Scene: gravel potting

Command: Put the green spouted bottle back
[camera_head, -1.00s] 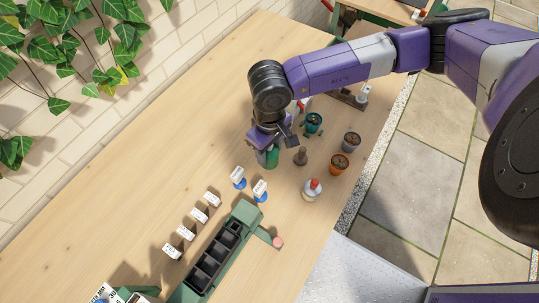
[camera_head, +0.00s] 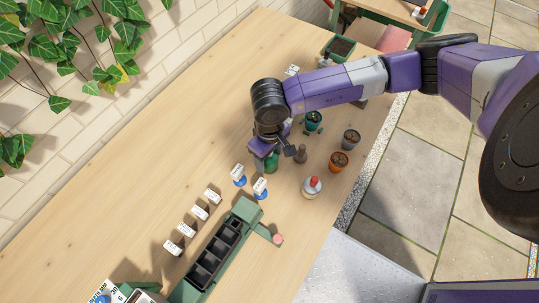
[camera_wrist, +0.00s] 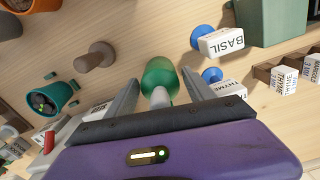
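The green spouted bottle (camera_head: 271,163) is upright under my gripper at the middle of the bench. In the wrist view the bottle (camera_wrist: 160,75) sits between my two fingers, its pale spout pointing back toward the palm. In the head view my gripper (camera_head: 279,155) partly covers the bottle. I cannot tell whether the bottle's base touches the wood.
Two blue-based labelled markers (camera_head: 239,180) stand just left and below. A wooden peg (camera_head: 301,154), a red-topped white bottle (camera_head: 312,187), an orange pot (camera_head: 339,162), a grey pot (camera_head: 351,139) and a teal pot (camera_head: 313,121) stand rightward. A green tray (camera_head: 246,210) lies nearer.

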